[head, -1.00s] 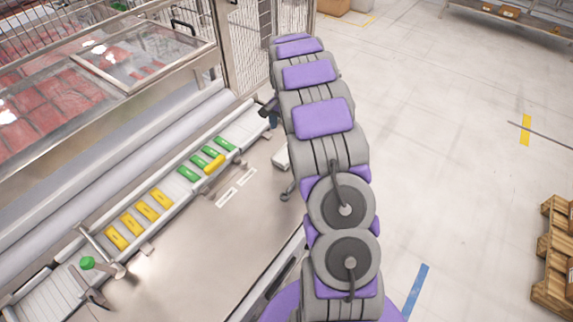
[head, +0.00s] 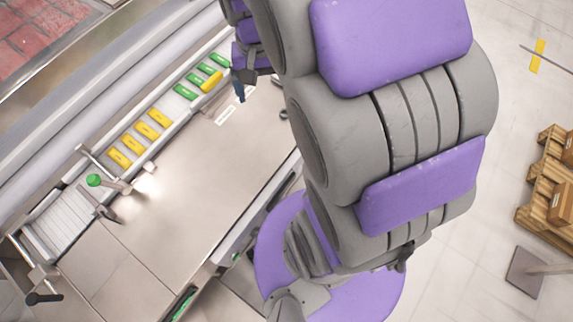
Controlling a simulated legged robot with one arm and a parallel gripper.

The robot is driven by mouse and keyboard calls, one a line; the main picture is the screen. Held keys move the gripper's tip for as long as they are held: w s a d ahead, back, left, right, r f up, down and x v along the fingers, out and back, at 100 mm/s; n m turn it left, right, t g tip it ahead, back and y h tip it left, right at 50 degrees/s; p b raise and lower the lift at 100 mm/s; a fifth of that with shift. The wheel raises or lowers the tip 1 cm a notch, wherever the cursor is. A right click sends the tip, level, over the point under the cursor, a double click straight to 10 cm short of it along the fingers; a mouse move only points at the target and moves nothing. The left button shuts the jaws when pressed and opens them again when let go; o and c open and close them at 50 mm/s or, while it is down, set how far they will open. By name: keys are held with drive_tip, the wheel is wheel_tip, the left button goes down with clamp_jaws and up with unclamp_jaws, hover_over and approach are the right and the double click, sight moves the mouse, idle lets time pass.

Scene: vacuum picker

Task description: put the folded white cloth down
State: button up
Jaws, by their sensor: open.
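My gripper (head: 240,88) shows only in part, as dark and blue pieces just left of my large grey and purple arm. It is over the far part of the steel table (head: 190,190), near the yellow and green packs. It is open, and I see nothing between its fingers.
A conveyor on the left carries yellow packs (head: 139,141) and green packs (head: 197,79). A white label (head: 226,114) lies flat on the table. The table's middle is clear. Pallets (head: 545,190) stand at the right.

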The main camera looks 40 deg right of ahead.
drive_tip(key=s+a+n, duration=0.3)
drive_tip(key=s, duration=0.6)
drive_tip(key=s+a+n, duration=0.3)
drive_tip(key=s, duration=0.5)
drive_tip(key=shift+s+a+f+g, duration=0.3)
drive_tip(key=shift+s+a+f, duration=0.1)
drive_tip(key=shift+f, duration=0.05)
drive_tip(key=shift+d, duration=0.1)
